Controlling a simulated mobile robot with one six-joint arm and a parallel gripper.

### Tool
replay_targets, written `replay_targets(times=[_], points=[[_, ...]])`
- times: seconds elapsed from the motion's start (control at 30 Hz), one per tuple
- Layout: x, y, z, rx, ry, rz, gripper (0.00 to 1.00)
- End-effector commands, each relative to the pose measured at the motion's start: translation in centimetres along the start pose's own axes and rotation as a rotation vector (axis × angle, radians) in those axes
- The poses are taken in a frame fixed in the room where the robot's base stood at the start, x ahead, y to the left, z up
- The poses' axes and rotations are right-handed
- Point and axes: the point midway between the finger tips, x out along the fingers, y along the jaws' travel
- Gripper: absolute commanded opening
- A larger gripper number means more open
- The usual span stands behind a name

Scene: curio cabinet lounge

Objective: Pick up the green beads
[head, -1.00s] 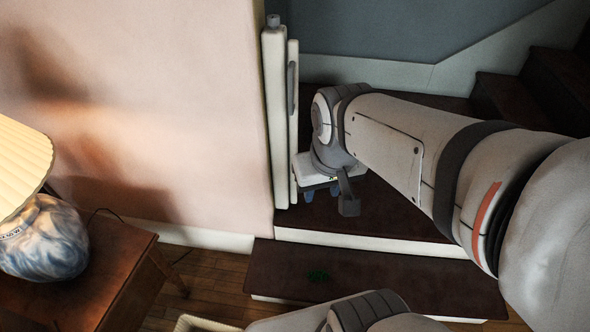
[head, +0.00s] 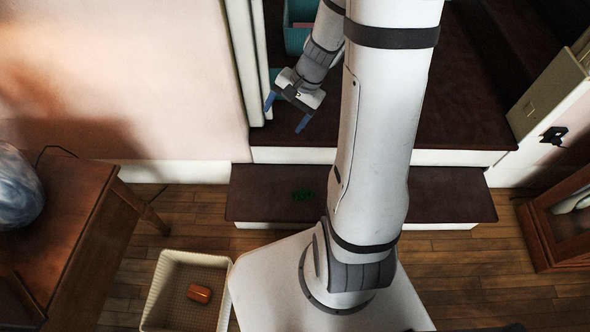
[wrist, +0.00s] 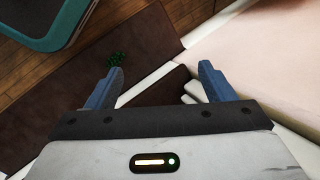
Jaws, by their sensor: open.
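The green beads (head: 303,195) lie in a small dark green heap on the dark brown lower step (head: 255,190). They also show in the wrist view (wrist: 118,59), just beyond the tip of the left finger. My gripper (head: 286,112) is open and empty, with its two blue fingers spread. In the head view it is farther back than the beads, near the end of the pink wall, and apart from them. The wrist view shows both fingers (wrist: 161,72) with nothing between them.
A cream basket (head: 160,285) holding an orange object (head: 199,293) stands on the wood floor. A wooden side table (head: 75,215) is at left, a wooden cabinet (head: 540,235) at right. White posts (head: 243,60) stand beside my gripper. A teal container (head: 290,38) is behind it.

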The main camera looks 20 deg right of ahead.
Motion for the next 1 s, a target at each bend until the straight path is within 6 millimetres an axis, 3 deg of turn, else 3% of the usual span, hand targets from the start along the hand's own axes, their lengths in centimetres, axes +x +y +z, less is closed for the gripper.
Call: replay_targets(times=[0.03,0.3,0.6,0.8,1.0], points=[[3.3,1.4,-1.8,0.071,-0.015,-0.012,0.76],[15.1,7.1,-9.2,0.455,-0.05,-0.085,0.76],[28.6,16.3,-15.0,0.882,-0.064,-0.12,0.76],[34.4,20.8,-16.4,1.069,-0.062,-0.121,0.76],[36.7,22.3,-16.7,1.135,-0.061,-0.12,0.76]])
